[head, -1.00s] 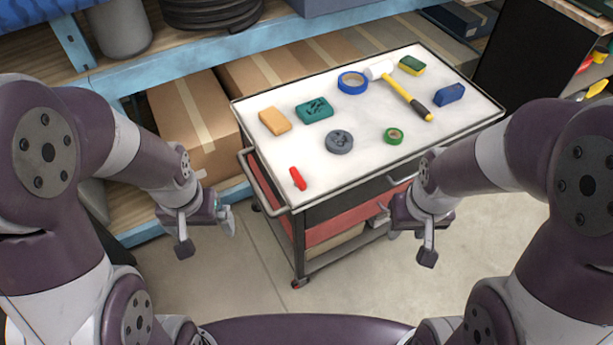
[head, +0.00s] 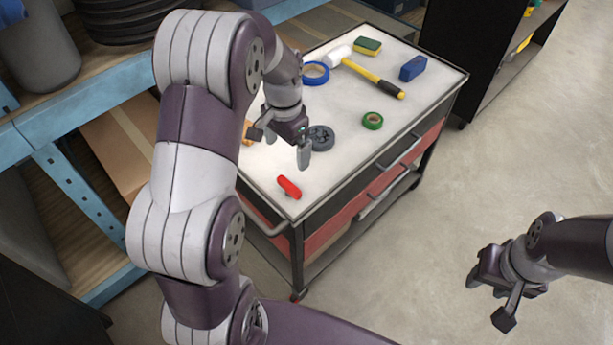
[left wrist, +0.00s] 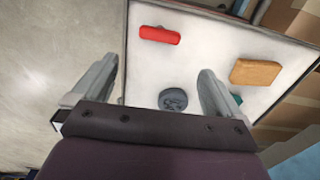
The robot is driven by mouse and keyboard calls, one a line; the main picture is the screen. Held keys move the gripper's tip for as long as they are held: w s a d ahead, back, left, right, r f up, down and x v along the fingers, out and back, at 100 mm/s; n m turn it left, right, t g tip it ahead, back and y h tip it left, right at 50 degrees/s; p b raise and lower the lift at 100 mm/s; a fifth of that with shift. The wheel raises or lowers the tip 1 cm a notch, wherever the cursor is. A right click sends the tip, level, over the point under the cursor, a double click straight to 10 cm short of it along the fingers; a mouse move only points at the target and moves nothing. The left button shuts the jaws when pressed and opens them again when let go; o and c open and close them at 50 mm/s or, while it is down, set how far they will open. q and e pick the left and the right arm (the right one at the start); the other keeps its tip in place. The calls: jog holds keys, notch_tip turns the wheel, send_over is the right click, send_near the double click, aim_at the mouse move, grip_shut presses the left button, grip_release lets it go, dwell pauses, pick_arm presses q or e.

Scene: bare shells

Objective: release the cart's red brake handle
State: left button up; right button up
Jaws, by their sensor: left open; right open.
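The red brake handle (head: 289,187) is a short red bar on the white top of the cart (head: 335,185), near its front corner. It also shows in the left wrist view (left wrist: 159,35), beyond my fingers. My left gripper (head: 286,146) is open and empty above the cart top, behind the handle in the head view and apart from it. My left fingers also show in the left wrist view (left wrist: 157,68). My right gripper (head: 488,298) is open and empty over the floor, right of the cart.
A grey disc (head: 320,138), green tape (head: 373,121), blue tape (head: 316,73), a hammer (head: 375,78), a sponge (head: 367,46) and a blue block (head: 413,68) lie on the cart. An orange block (left wrist: 255,73) lies near my left gripper.

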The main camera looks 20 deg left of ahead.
aim_at(289, 183)
pick_arm(q)
notch_tip(289, 183, down, 13)
jog(key=shift+r+b, duration=0.15)
jog(key=shift+b, duration=0.4)
jog(key=c, duration=0.9)
jog(key=shift+o, duration=0.3)
jog(key=n+p, duration=0.2)
jog(key=n, duration=0.1)
jog(key=shift+r+n, duration=0.2)
jog(key=shift+n, duration=0.1)
jog(key=n+p, duration=0.2)
jog(key=n, duration=0.2)
jog(key=shift+n, duration=0.3)
jog(key=n+p, duration=0.2)
jog(key=n, duration=0.3)
jog(key=shift+f, duration=0.1)
jog(key=shift+n+p, duration=0.5)
jog(key=shift+n, duration=1.8)
